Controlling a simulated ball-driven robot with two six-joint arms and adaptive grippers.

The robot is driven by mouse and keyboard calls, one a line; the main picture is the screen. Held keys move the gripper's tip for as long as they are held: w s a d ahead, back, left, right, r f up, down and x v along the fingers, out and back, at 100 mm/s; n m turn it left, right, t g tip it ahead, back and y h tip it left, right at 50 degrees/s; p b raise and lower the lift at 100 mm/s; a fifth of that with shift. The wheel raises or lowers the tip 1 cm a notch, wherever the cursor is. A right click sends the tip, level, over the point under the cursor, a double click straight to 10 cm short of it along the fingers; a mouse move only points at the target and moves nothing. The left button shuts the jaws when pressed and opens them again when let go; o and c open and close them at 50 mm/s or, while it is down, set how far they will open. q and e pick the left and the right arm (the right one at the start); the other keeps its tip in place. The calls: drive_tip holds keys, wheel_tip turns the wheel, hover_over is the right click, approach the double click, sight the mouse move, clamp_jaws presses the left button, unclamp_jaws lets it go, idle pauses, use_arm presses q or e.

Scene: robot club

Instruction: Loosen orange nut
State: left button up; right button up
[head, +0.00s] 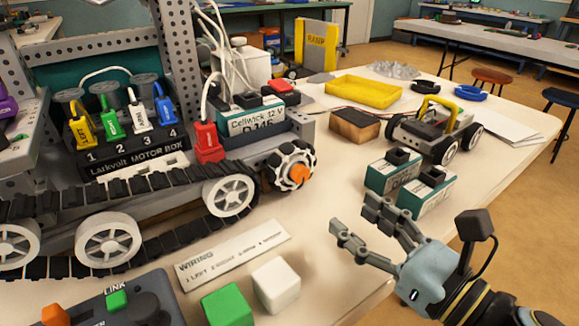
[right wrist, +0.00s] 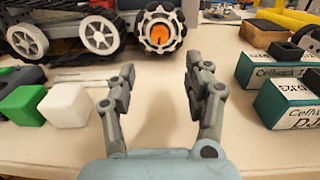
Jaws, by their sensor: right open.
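The orange nut (head: 299,174) sits at the hub of the black-and-white roller wheel (head: 283,155) on the near right corner of the tracked robot. It also shows in the right wrist view (right wrist: 159,37), ahead of and between my fingers. My right gripper (head: 352,222) is open and empty over the table's near right part, to the right of and nearer than the nut, apart from it. In the right wrist view its two fingers (right wrist: 158,80) stand wide apart. My left gripper is not in view.
Two teal battery boxes (head: 424,190) stand close behind my right gripper. White and green cubes (head: 276,284) and a wiring label strip (head: 232,255) lie left of it. A small wheeled car (head: 437,132) and a yellow tray (head: 363,92) are farther back. Bare tabletop lies between gripper and wheel.

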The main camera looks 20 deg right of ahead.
sight(304, 177)
drive_tip(key=shift+w+a, duration=0.15)
drive_tip(key=shift+w, duration=0.2)
drive_tip(key=p+x, duration=0.1)
drive_tip(key=x, duration=0.1)
drive_tip(key=p+x, duration=0.1)
drive_tip(key=x, duration=0.2)
drive_tip(key=shift+w+a+r, duration=0.1)
drive_tip(key=shift+w+r, duration=0.1)
drive_tip(key=shift+w, duration=0.15)
drive_tip(key=x, duration=0.3)
drive_tip(key=shift+w+a+f, duration=0.1)
drive_tip(key=shift+w+a, duration=0.05)
drive_tip(key=shift+w, duration=0.15)
drive_tip(key=shift+w+a, duration=0.15)
drive_tip(key=shift+w, duration=0.25)
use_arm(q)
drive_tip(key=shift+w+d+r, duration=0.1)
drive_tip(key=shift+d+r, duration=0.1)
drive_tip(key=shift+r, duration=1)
use_arm(e)
drive_tip(key=shift+c, duration=0.3)
drive_tip(key=c, duration=0.5)
clamp_jaws()
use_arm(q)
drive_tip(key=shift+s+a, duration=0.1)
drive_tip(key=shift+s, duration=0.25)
use_arm(e)
drive_tip(key=shift+f, duration=0.1)
